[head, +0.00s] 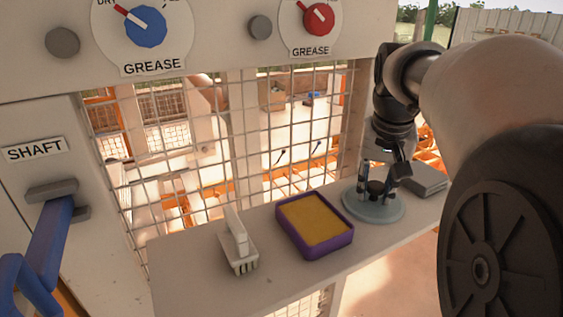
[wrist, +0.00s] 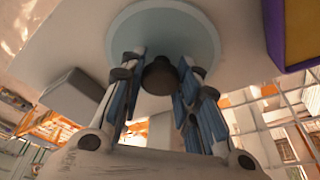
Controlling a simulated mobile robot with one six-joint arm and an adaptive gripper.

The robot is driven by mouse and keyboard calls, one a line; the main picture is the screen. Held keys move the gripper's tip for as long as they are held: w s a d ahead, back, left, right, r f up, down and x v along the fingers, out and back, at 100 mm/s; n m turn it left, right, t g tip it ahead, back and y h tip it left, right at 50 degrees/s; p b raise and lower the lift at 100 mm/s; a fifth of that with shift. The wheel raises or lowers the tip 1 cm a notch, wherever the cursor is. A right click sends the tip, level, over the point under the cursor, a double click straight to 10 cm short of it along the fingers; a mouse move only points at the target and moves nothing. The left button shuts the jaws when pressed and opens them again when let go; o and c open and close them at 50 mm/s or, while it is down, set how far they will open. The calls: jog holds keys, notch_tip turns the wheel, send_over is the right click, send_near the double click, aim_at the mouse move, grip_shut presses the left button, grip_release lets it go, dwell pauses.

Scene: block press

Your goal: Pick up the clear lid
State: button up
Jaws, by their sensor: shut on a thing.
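The clear lid (head: 360,212) is a round, pale blue-green disc with a dark knob (head: 376,191) in its middle. It is at the right part of the shelf in the head view. I cannot tell whether it touches the shelf or sits slightly above it. My gripper (head: 378,184) points down over the lid, its fingers shut on the knob. In the wrist view the lid (wrist: 140,25) fills the top middle, and its knob (wrist: 160,78) sits between my fingers (wrist: 161,82).
On the shelf (head: 195,290), a purple tray (head: 322,250) with a yellow filling is left of the lid. A white brush (head: 239,250) is farther left. A grey block (head: 427,182) is close on the lid's right. Wire mesh (head: 250,135) stands behind the shelf.

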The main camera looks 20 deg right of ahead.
jog(key=shift+c, duration=0.7)
